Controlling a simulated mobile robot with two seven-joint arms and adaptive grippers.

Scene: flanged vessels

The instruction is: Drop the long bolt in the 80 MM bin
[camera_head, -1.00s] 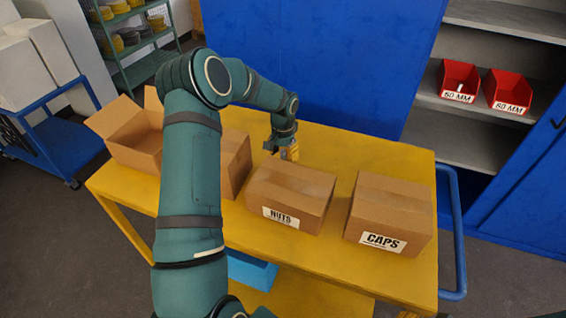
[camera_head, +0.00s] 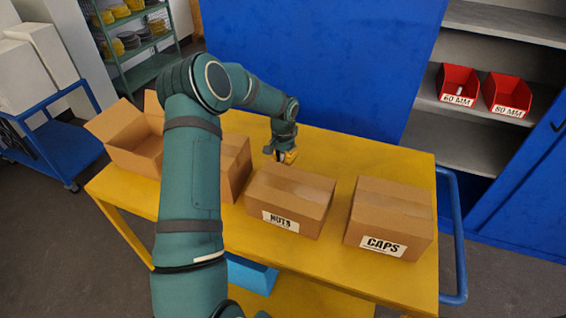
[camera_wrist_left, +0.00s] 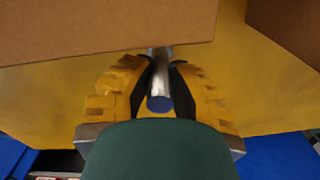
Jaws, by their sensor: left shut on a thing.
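My left gripper (camera_head: 284,156) is low over the yellow table, behind the NUTS box. In the left wrist view its yellow fingers (camera_wrist_left: 158,92) are shut on a metal rod with a dark blue end, which looks like the long bolt (camera_wrist_left: 160,88). The bolt's far end runs toward a cardboard box edge; whether it touches the box or table I cannot tell. The 80 MM bin (camera_head: 508,95) is red and sits on the grey cabinet shelf at the right. My right gripper is not in view.
A red bin labelled 60 MM (camera_head: 458,85) stands left of the 80 MM bin. The NUTS box (camera_head: 290,200), CAPS box (camera_head: 391,217) and an open box (camera_head: 130,140) stand on the yellow table (camera_head: 345,150). A blue rail (camera_head: 452,235) edges its right end.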

